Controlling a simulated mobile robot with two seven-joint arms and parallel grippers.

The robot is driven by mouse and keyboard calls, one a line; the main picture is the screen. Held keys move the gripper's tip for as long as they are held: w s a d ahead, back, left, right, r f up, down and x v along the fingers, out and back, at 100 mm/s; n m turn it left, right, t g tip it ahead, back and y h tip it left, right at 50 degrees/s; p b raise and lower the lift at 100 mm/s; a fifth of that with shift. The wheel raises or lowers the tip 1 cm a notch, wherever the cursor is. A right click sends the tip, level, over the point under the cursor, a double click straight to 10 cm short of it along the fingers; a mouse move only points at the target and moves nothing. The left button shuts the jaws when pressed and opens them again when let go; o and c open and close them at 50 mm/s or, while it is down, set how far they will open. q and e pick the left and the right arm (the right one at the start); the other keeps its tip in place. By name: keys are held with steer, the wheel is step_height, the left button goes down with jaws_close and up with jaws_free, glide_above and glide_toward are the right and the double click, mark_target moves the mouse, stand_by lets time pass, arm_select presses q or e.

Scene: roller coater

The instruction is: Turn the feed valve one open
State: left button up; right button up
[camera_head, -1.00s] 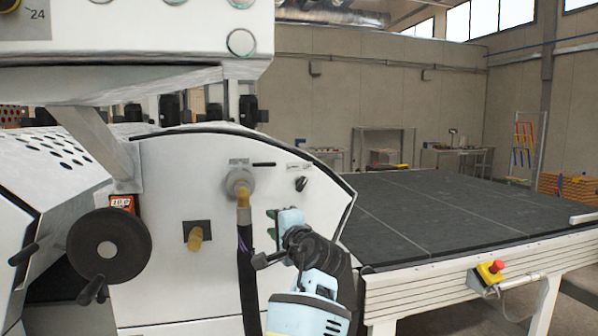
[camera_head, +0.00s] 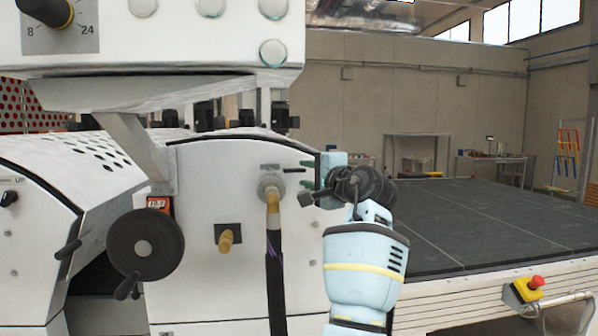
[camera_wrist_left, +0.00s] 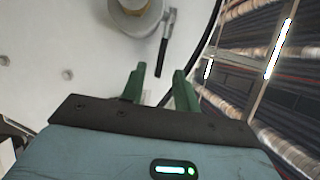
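The valve (camera_head: 271,187) is a round grey fitting on the white machine side panel, with a brass elbow and dark hose below. A short black lever (camera_head: 294,170) points right from it. In the left wrist view the fitting (camera_wrist_left: 137,14) is at the top, with the black-gripped lever (camera_wrist_left: 164,48) beside it. My left gripper (camera_head: 304,174) has green fingers and is just right of the lever. In the wrist view the fingers (camera_wrist_left: 158,72) are apart with nothing between them; the lever end appears just beyond the tips. My right gripper is not in view.
A black handwheel (camera_head: 145,246) and a brass fitting (camera_head: 226,240) are on the panel to the left. A control box (camera_head: 160,40) overhangs above. A dark conveyor table (camera_head: 480,225) with a red emergency stop (camera_head: 536,282) is at right.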

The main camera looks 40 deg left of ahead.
mark_target(298, 172)
arm_select(q)
steer(key=shift+x, duration=2.25)
jaws_close()
